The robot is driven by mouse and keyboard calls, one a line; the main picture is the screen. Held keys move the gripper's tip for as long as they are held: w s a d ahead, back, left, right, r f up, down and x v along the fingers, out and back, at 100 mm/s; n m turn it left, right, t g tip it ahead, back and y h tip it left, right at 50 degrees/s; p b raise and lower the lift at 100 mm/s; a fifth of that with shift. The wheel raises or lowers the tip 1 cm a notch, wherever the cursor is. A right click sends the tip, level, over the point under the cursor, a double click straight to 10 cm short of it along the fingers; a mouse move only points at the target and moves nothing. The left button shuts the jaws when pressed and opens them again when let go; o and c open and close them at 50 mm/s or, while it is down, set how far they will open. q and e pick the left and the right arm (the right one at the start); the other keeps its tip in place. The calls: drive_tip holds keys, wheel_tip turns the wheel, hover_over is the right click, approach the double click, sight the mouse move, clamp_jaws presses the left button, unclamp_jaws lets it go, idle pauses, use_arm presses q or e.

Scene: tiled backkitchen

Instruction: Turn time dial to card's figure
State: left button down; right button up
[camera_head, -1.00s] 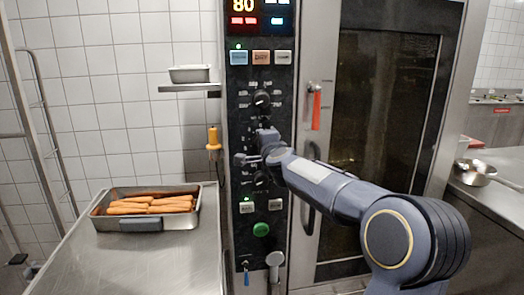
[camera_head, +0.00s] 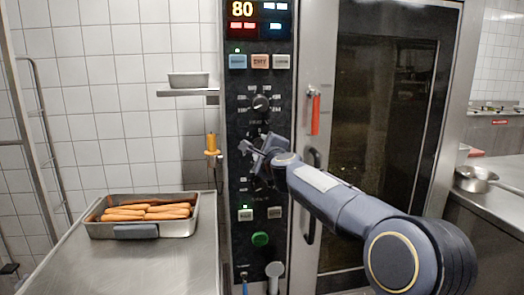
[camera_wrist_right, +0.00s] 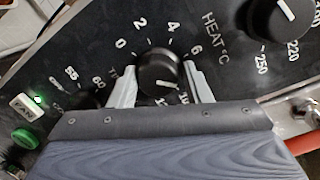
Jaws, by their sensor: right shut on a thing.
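The time dial (camera_wrist_right: 158,70) is a black round knob on the oven's control panel. Its scale reads 0, 2, 4 and 6 around the top in the right wrist view, with higher figures partly hidden. The dial's white mark points to the lower right, past the 6, towards a figure that a finger partly covers. My right gripper (camera_head: 262,150) is shut on the dial, with one finger on each side of it. In the head view the gripper hides most of the dial. I cannot make out a card in either view. My left gripper is not in view.
The heat dial (camera_head: 261,103) is just above the gripper. A green button (camera_head: 260,239) is lower on the panel.

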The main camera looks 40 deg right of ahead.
drive_tip(key=shift+f, duration=0.35)
drive_tip(key=o, duration=0.9)
drive_tip(key=shift+r, duration=0.15)
drive_tip(key=v, duration=0.7)
drive_tip(key=shift+s+a, duration=0.2)
drive_tip(key=shift+s, duration=0.15)
